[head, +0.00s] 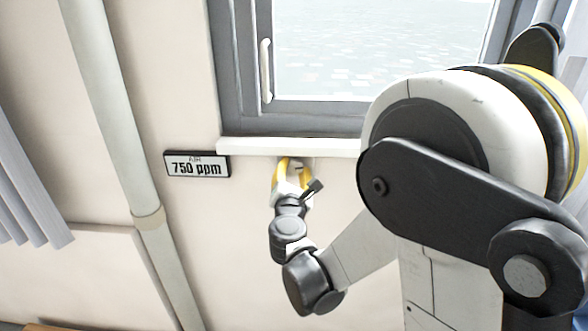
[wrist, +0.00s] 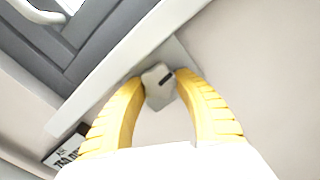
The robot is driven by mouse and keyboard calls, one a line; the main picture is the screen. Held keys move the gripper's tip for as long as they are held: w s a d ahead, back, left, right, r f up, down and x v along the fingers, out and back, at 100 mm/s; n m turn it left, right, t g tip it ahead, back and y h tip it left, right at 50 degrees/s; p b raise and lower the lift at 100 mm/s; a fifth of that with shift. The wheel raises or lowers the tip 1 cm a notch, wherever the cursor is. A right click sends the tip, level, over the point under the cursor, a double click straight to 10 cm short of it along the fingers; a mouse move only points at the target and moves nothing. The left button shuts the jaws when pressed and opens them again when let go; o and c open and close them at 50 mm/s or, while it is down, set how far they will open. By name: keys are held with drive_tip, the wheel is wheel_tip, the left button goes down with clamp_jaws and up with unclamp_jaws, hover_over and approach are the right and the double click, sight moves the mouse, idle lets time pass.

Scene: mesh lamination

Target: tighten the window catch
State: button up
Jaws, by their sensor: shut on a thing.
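The window catch (wrist: 157,92) is a small pale grey knob with a dark slot in the wrist view. It sits on a flat grey plate (wrist: 181,53) on the wall, just below the white window sill. My gripper (head: 295,164) is just under the sill in the head view, and its yellow fingers hide the catch there. In the wrist view my gripper (wrist: 161,82) has its two curved fingers on either side of the knob, with the tips closed against it. The knob's turn angle is hard to judge.
The window (head: 285,120) has a grey frame and a white handle (head: 265,70) above the white sill (head: 250,146). An air sign (head: 197,164) reading 750 ppm hangs left of my gripper. A vertical pipe (head: 120,130) and blinds (head: 25,190) are further left.

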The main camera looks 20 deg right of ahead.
drive_tip(key=o, duration=1.2)
drive_tip(key=shift+c, duration=0.2)
drive_tip(key=v, duration=1.2)
